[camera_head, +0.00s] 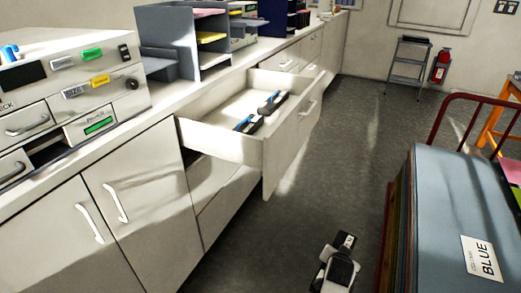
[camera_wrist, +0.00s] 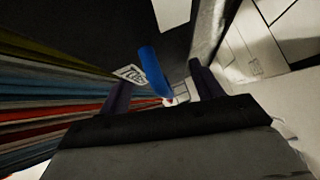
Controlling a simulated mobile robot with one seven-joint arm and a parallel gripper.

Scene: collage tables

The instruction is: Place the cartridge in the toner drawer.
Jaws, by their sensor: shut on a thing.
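The open drawer (camera_head: 222,143) juts from the white cabinet row, and I take it to be the toner drawer. Two black-and-blue cartridges lie in it, one farther back (camera_head: 273,101) and one nearer (camera_head: 250,123), with bare floor to their left. My gripper (camera_head: 343,248) is low over the grey floor, right of and nearer than the drawer, clear of it. In the wrist view my gripper (camera_wrist: 165,90) is shut on a cartridge with a blue rounded part (camera_wrist: 153,70). The rest of the held cartridge is mostly hidden or dark.
A stack of large coloured sheets (camera_head: 440,190) with a "BLUE" label stands close right of my gripper, with a red rail behind. The counter holds a printer-like machine (camera_head: 75,85) and grey trays (camera_head: 185,40). The floor (camera_head: 345,150) between drawer and stack is clear.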

